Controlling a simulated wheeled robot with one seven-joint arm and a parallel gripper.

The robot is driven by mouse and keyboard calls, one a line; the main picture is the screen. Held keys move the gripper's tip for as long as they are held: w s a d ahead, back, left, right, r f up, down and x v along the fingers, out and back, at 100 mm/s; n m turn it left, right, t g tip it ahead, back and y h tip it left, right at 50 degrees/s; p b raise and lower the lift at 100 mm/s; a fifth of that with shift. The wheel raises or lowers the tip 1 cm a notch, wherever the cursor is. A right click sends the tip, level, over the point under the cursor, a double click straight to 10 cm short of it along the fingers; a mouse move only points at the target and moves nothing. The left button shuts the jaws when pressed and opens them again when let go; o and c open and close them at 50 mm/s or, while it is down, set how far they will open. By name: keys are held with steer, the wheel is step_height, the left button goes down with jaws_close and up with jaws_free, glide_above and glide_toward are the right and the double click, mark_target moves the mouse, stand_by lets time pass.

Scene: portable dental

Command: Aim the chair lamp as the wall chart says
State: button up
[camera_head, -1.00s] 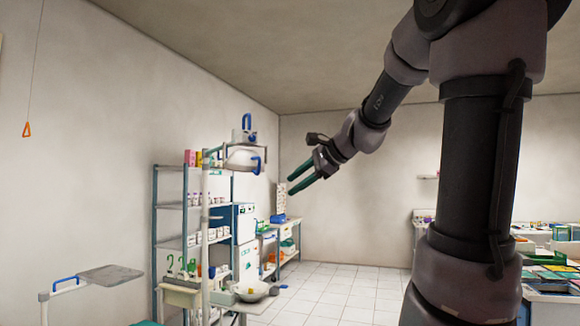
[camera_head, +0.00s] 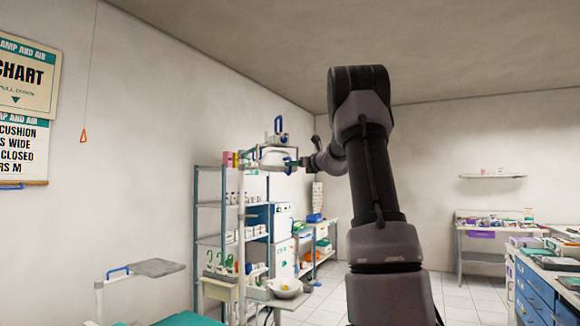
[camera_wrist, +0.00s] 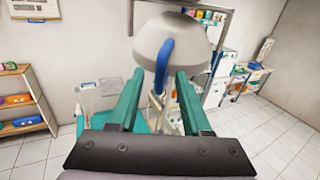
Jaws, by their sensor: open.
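The chair lamp (camera_head: 272,160) has a white head on a pale post, with a blue handle. In the wrist view the lamp head (camera_wrist: 170,42) fills the upper middle, and its blue handle (camera_wrist: 163,66) hangs down from it. My gripper (camera_wrist: 160,74) is open, with one green finger on each side of the handle in the picture. I cannot tell whether the handle is deep between them. In the head view my gripper (camera_head: 298,163) is at the lamp's right side.
A grey tray (camera_head: 158,267) on an arm with a blue handle stands at lower left. A shelf rack (camera_head: 208,215) stands behind the lamp. A pull cord with an orange triangle (camera_head: 84,136) hangs on the wall. A blue drawer cabinet (camera_head: 533,290) is at right.

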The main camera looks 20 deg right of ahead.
mark_target(280, 162)
steer(key=shift+x, duration=1.7)
jaws_close()
